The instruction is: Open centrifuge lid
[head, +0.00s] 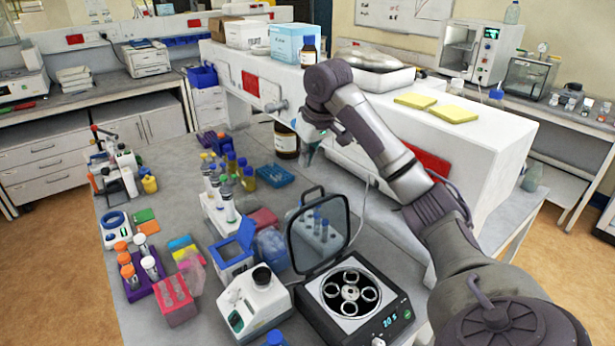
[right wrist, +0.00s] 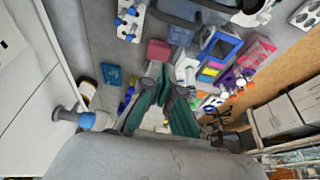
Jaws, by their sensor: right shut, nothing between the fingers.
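The centrifuge (head: 312,306) is a black-topped box at the front of the bench, with a lit display on its front. Its rotor (head: 350,292) is exposed and shows several round wells. The centrifuge lid (head: 337,209), a dark-framed clear panel, stands raised at the back left of the body. My right gripper (head: 312,155) is above the bench, behind and clear of the lid. It is shut and empty; its green-padded fingers (right wrist: 158,88) show together in the right wrist view. My left gripper is not in view.
A grey and white instrument (head: 250,303) stands just left of the centrifuge. Tube racks (head: 220,213), a blue bin (head: 235,258) and coloured boxes crowd the bench's left side. A white shelf unit (head: 470,150) runs behind my right arm. A brown bottle (head: 286,142) stands near the gripper.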

